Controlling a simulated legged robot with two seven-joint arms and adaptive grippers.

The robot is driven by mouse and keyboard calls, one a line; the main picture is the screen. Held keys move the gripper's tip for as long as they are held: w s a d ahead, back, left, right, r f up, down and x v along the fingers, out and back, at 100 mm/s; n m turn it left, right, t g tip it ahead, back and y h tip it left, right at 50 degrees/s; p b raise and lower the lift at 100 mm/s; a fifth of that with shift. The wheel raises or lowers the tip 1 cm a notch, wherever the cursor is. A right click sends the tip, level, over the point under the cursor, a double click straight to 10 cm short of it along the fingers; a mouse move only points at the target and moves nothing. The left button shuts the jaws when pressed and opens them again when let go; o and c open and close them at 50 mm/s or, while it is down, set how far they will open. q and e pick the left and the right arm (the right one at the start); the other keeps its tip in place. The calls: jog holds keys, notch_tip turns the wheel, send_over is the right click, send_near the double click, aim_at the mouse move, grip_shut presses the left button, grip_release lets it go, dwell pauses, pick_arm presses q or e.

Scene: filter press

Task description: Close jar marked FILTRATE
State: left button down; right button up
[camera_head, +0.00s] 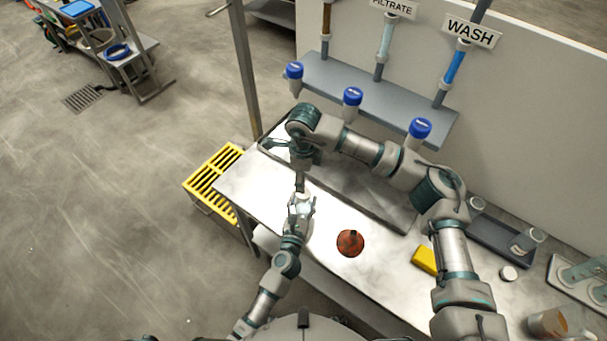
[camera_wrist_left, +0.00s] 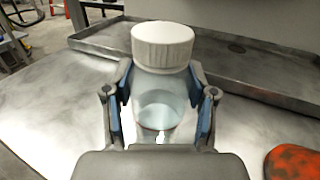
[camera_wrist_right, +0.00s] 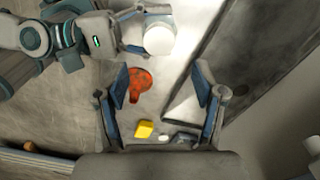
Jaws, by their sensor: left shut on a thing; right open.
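My left gripper (camera_head: 301,207) is shut around a clear jar (camera_wrist_left: 159,105), held upright over the steel table. A white ribbed lid (camera_wrist_left: 162,45) sits on the jar's mouth; I cannot tell how tight it is. No marking on the jar is legible. In the right wrist view the white lid (camera_wrist_right: 160,40) shows at the top, in front of the left gripper. My right gripper (camera_wrist_right: 162,88) is open and empty, its fingers apart from the jar. In the head view the right arm reaches across the tray to just behind the jar.
A metal tray (camera_head: 381,207) lies along the back of the table. A red-brown round piece (camera_head: 350,243), a yellow block (camera_head: 425,260) and a white cap (camera_head: 508,273) lie to the right. Blue-topped fittings (camera_head: 352,96) stand at the grey shelf (camera_head: 330,81) below the FILTRATE sign (camera_head: 392,8).

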jog(key=shift+f, duration=4.05)
jog(key=c, duration=1.2)
jog(key=o, duration=1.3)
